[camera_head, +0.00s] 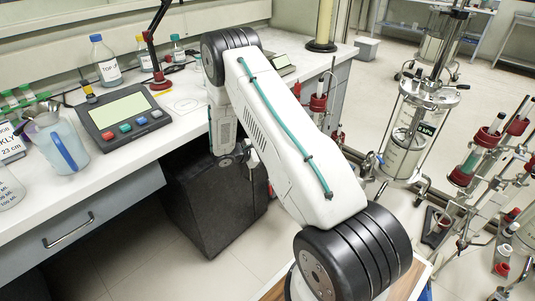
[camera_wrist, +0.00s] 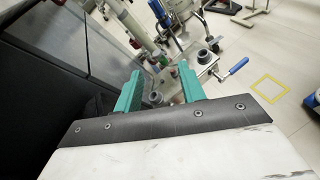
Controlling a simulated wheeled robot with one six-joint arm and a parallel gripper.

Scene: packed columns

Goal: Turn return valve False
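My gripper (camera_wrist: 160,72) shows in the wrist view with its two teal fingers spread apart and nothing held between them. Beyond the fingers is a metal apparatus with dark round knobs or fittings (camera_wrist: 204,57) and a blue-handled lever (camera_wrist: 233,70) to the right. The fingers appear apart from these parts. I cannot tell which part is the return valve. In the head view my gripper is hidden by my own arm.
A white bench (camera_head: 130,150) on the left holds a control box (camera_head: 125,118), a jug (camera_head: 60,145) and bottles (camera_head: 105,60). A black cabinet (camera_head: 205,215) stands under it. More glass columns on a frame (camera_head: 475,160) crowd the right. Open floor (camera_wrist: 285,85) lies right in the wrist view.

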